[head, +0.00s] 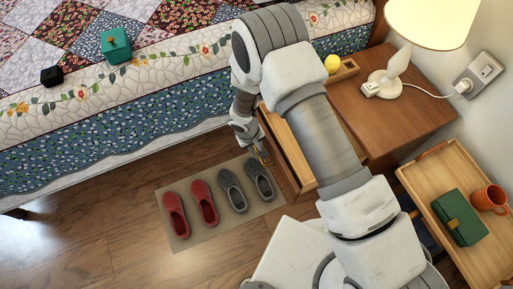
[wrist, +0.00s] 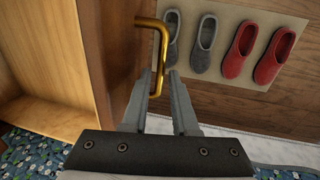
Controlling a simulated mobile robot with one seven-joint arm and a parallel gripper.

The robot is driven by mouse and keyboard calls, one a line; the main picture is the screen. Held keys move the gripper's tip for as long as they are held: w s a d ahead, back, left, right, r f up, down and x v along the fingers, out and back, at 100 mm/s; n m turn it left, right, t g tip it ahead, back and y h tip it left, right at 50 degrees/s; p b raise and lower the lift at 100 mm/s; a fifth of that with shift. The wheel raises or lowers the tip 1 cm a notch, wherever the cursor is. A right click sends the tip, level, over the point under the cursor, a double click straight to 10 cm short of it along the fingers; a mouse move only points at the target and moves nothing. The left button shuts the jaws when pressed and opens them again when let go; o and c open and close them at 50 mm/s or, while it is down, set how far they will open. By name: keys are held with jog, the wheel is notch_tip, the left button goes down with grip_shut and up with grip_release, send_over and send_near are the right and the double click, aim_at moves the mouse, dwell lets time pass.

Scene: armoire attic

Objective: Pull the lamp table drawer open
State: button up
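The lamp table (head: 385,105) is a brown wooden cabinet beside the bed. Its drawer (head: 287,150) is pulled out toward the left, with its pale wood inside showing behind my arm. In the wrist view, the open drawer (wrist: 45,60) fills the left side. The brass handle (wrist: 163,45) is on the drawer's dark front. My gripper (wrist: 160,85) is at the handle, its two fingers apart on either side of the bar, with a small gap visible. In the head view, my gripper (head: 262,155) is small and partly hidden at the drawer front.
A white lamp (head: 395,75) stands on the table. A yellow ball-like object (head: 331,64) is near the bed. Red slippers (head: 203,200) and grey slippers (head: 232,190) lie on a floor mat (head: 183,240). A wooden tray (head: 480,258) holds a green box (head: 460,218) and an orange mug (head: 488,198).

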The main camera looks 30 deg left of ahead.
notch_tip(320, 180, up, 16)
jog(key=s+a+p, duration=0.2)
jog(key=p, duration=0.1)
jog(key=shift+s+r+p, duration=0.2)
jog(key=shift+r+p, duration=0.05)
jog(key=shift+p, duration=0.15)
